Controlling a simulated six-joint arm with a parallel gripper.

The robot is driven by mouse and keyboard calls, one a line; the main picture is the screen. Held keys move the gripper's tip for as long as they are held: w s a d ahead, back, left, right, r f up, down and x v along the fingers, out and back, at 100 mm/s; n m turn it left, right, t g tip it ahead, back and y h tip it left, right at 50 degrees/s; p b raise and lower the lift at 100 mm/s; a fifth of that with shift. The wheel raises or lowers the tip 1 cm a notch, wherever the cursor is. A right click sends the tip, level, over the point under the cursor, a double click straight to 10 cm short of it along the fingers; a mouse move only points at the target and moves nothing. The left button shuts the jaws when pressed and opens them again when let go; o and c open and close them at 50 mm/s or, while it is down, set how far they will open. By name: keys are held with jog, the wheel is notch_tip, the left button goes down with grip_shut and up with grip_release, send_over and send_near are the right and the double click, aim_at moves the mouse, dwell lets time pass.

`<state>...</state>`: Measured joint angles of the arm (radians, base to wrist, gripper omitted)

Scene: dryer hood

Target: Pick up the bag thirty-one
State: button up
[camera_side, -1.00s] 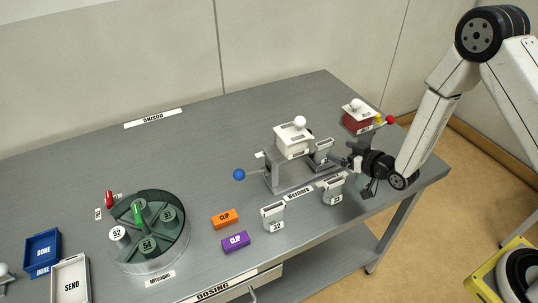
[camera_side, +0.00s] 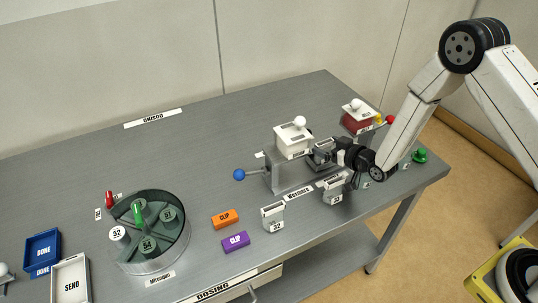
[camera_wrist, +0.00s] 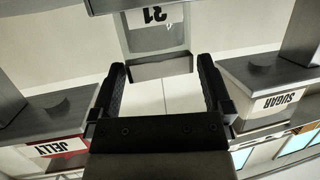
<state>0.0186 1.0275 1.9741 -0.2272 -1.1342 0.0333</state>
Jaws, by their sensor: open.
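Bag thirty-one (camera_wrist: 155,30) is ahead of my gripper in the wrist view, a pale bag with an upside-down "31" label and a grey band at its near end. My gripper (camera_wrist: 162,75) is open, with one dark finger on each side of the bag's line. The bag's near end lies about level with the fingertips; I cannot tell whether it is between them. In the side view my gripper (camera_side: 330,150) is beside the grey stand (camera_side: 285,178) under the white hood (camera_side: 293,140), and it mostly hides the bag there.
Bag 32 (camera_side: 273,216) and another similar bag (camera_side: 333,190) stand in front of the stand. A blue-knobbed lever (camera_side: 239,174) sticks out left. A red box (camera_side: 358,122) is behind my gripper. JELLY (camera_wrist: 58,147) and SUGAR (camera_wrist: 282,103) labels flank it. Clips (camera_side: 225,219) lie front-left.

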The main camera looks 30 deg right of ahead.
dwell(0.4)
jog(key=c, duration=0.9)
jog(key=shift+r, duration=0.2)
jog(key=shift+r, duration=4.8)
